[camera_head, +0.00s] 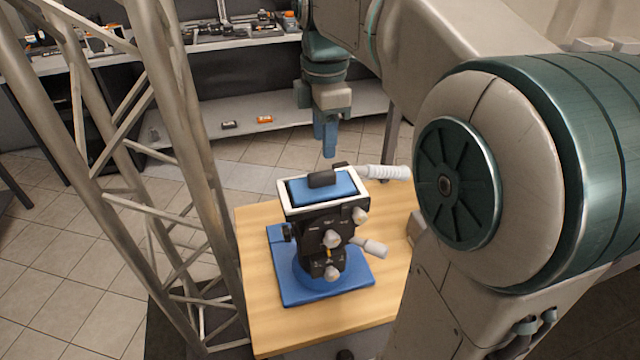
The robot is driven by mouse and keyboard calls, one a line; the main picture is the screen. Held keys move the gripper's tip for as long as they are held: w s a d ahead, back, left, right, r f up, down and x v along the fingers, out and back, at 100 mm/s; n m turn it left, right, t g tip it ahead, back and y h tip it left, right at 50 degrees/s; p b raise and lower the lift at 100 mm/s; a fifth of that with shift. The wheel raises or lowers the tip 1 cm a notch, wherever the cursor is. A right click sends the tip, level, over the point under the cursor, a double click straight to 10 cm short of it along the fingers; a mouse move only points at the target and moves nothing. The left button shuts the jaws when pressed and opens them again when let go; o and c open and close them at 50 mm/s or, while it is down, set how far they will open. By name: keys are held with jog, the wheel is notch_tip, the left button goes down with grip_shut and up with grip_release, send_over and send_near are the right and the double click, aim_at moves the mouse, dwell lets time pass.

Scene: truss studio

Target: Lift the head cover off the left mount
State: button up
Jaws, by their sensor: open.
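The mount (328,236) is a black tripod-style head with grey knobs, standing upright on a blue base plate (300,291) on a wooden table. The head cover (322,188) sits on top of it, a blue panel with a white rim and a dark raised grip (321,179) in its middle. My gripper (328,150) has blue fingers pointing down, above and just behind the cover, apart from it. It is open and empty. The gap between the fingers is hard to see from this angle. Only one mount shows in view.
A metal truss (165,130) stands close on the left of the table (262,325). Light-grey handles (388,172) stick out from the mount to the right. Shelves (225,45) with small gear stand at the back. My arm fills the right side.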

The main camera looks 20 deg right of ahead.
aim_at(322, 173)
notch_tip(322, 173, down, 8)
jog(key=shift+w+a+f+p, duration=0.1)
jog(key=shift+a+f+p, duration=0.1)
jog(key=shift+p, duration=0.2)
grip_shut()
